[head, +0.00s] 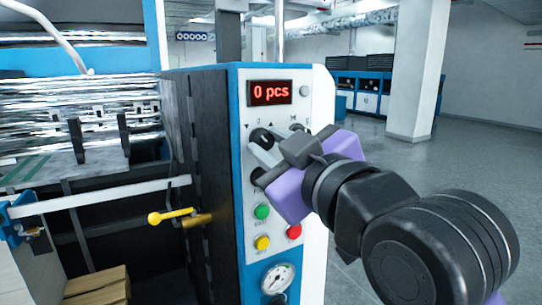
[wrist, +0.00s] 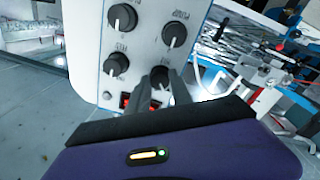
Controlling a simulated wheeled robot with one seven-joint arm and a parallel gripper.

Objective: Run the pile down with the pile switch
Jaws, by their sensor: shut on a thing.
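The pile switch is a black rotary knob (head: 262,137) at the upper left of the white panel, below the red display and under small down, 0 and up marks. In the wrist view, where the panel appears upside down, the knob (wrist: 160,76) sits between the two dark fingers. My gripper (head: 257,162) reaches in from the right of the head view, its fingers at the knob. In the wrist view my gripper (wrist: 161,86) is shut on the knob. The fingers hide part of it, and its pointer's direction cannot be told.
The display (head: 270,92) reads "0 pcs". Other knobs (wrist: 116,65) sit close by. Below are a green button (head: 262,211), yellow button (head: 262,243), red button (head: 294,231) and a gauge (head: 278,279). A yellow-handled lever (head: 170,216) sticks out left. Open floor lies right.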

